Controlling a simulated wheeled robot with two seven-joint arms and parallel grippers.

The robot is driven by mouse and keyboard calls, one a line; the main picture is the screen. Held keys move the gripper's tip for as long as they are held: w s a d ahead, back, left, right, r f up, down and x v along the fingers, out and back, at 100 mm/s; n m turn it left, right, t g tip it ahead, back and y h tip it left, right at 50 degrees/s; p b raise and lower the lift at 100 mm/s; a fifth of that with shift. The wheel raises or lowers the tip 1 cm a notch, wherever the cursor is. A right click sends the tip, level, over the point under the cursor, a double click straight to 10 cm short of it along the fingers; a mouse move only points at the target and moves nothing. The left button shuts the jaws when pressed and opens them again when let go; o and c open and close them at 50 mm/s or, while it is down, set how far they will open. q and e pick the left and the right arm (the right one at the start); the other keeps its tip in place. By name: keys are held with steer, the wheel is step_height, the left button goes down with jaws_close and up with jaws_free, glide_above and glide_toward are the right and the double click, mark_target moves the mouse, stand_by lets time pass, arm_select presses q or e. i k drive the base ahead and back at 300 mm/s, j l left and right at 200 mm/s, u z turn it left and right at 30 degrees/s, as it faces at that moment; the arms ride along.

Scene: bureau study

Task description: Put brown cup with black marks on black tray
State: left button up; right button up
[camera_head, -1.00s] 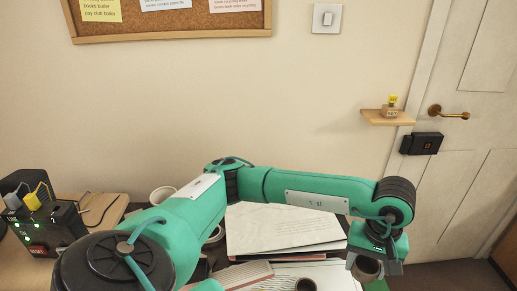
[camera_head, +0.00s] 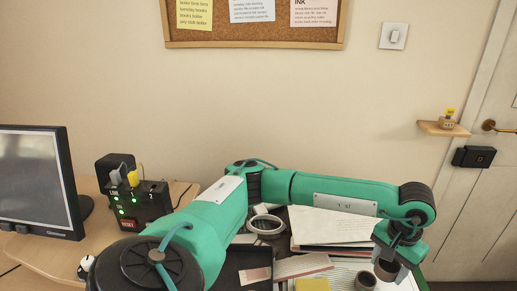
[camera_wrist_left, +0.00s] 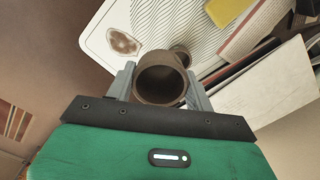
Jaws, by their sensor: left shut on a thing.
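My left gripper (camera_head: 392,264) is shut on a brown cup (camera_head: 385,271) and holds it above the right end of the cluttered desk. In the left wrist view the cup (camera_wrist_left: 160,84) sits between the two fingers, its open mouth facing the camera. I cannot make out black marks on it. A second brown cup (camera_head: 365,281) stands just left of it in the head view, partly visible behind the held cup in the wrist view (camera_wrist_left: 181,53). A dark surface that looks like the black tray (camera_head: 236,262) lies left of the papers, partly hidden by my arm. My right gripper is out of view.
White papers (camera_head: 330,224), a yellow pad (camera_head: 312,285) and a striped sheet lie between the dark surface and the cups. A monitor (camera_head: 38,180) and a black switch box (camera_head: 140,207) are at the left.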

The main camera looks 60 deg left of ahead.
mark_target(254, 270)
steer(key=k+u, duration=0.15)
steer(key=u, duration=0.3)
steer(key=k+j+u, duration=0.1)
steer(key=u, duration=0.4)
steer(key=i+u, duration=0.25)
steer(key=i, duration=0.15)
